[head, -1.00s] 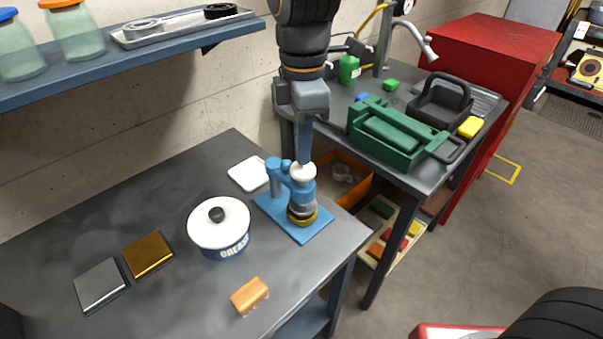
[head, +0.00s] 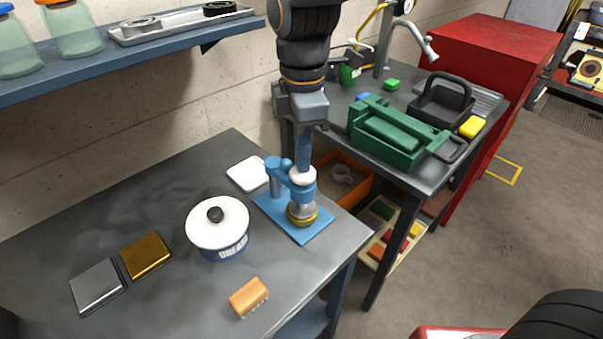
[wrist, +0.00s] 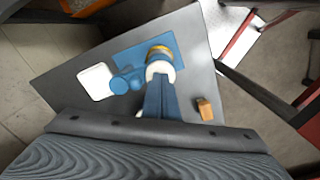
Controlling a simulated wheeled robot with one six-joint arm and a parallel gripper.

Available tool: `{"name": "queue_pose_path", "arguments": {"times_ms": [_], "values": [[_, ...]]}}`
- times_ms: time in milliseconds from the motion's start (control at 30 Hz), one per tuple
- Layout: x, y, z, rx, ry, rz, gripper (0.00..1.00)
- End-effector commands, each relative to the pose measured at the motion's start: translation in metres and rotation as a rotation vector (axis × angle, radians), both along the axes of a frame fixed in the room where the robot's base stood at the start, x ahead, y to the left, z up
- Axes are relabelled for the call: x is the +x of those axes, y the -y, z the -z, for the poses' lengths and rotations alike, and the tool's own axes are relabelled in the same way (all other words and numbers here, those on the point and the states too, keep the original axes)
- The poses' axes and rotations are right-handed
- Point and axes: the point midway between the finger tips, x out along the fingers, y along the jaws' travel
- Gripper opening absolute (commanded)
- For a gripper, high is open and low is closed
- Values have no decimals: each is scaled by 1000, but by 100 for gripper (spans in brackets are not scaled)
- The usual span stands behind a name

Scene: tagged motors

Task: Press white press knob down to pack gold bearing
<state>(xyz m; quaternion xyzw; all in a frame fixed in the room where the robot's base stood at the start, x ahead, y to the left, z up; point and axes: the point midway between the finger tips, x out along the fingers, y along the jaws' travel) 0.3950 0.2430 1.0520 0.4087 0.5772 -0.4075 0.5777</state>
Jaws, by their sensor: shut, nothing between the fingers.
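The blue press (head: 277,178) stands on its blue base plate near the right edge of the grey table. Its white press knob (head: 302,174) sits on top, and it also shows in the wrist view (wrist: 160,70). The gold bearing (head: 301,220) is at the foot of the press, under the silver ram; the wrist view shows its gold edge (wrist: 159,50). My gripper (head: 303,164) is shut and empty, pointing down with its fingertips at the top of the white knob. The wrist view shows the blue fingers (wrist: 158,82) over the knob, partly hiding it.
A white grease pot (head: 219,230) stands left of the press, with a white dish (head: 247,173) behind it. An orange-brown block (head: 248,297) lies in front. Gold (head: 145,255) and silver (head: 97,286) plates lie at left. A sink bench (head: 430,172) stands to the right.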

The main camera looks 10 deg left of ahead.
Motion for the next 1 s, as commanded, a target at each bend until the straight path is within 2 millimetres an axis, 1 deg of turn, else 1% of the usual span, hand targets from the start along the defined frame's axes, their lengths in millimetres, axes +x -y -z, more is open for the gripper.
{"name": "queue_pose_path", "arguments": {"times_ms": [167, 500, 1000], "values": [[-1, 1, -2, -2, -2, 0, 0], [-1, 0, -23, -2, -2, -1, 0], [0, 0, -23, -1, -2, 0, 0]]}}
